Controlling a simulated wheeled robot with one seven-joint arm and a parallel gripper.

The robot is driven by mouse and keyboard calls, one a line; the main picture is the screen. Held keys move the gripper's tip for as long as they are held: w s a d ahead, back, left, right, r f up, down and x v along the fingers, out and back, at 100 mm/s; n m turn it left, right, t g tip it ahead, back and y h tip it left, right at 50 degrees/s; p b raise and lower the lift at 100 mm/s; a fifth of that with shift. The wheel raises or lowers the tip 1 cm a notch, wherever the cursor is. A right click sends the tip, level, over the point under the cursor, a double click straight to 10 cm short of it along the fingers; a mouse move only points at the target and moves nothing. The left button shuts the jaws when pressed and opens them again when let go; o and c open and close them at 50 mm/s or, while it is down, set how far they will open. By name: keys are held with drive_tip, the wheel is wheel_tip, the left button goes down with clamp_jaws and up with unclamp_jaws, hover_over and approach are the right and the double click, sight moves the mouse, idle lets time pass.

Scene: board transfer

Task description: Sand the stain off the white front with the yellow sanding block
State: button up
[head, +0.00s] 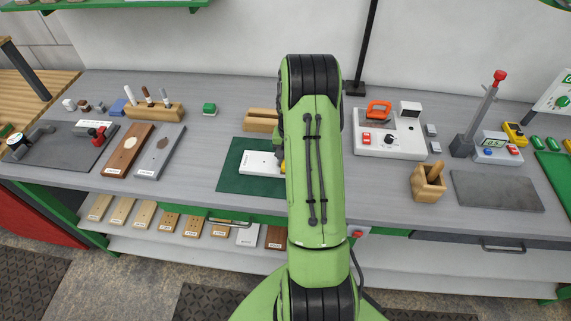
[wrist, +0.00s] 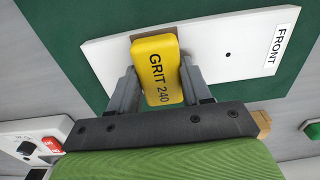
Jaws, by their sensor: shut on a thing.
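The white front (wrist: 225,50) lies flat on a green mat, with a FRONT label at its right end and a small dark hole in the wrist view. It also shows in the head view (head: 258,161), partly hidden by my arm. My gripper (wrist: 158,73) is shut on the yellow sanding block (wrist: 157,60), marked GRIT 240. The block is over the white front; I cannot tell whether it touches. In the head view only a sliver of the block (head: 283,167) shows.
The green mat (head: 232,181) lies on the grey bench. A brown board (head: 128,151) and a grey board (head: 160,153) lie to the left. A white device (head: 388,144) and a wooden holder (head: 428,182) stand to the right. A wooden block (head: 261,119) lies behind the mat.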

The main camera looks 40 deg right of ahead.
sight(277, 164)
drive_tip(key=shift+w+a, duration=1.3)
drive_tip(key=shift+w, duration=0.3)
wheel_tip(277, 164, up, 7)
drive_tip(key=p, duration=0.4)
drive_tip(key=shift+d, duration=0.1)
wheel_tip(277, 164, down, 6)
drive_tip(key=b, duration=0.5)
drive_tip(key=shift+f, duration=0.2)
drive_tip(key=shift+f, duration=0.35)
idle(0.6)
drive_tip(key=shift+s+d, duration=0.1)
drive_tip(key=shift+s, duration=0.05)
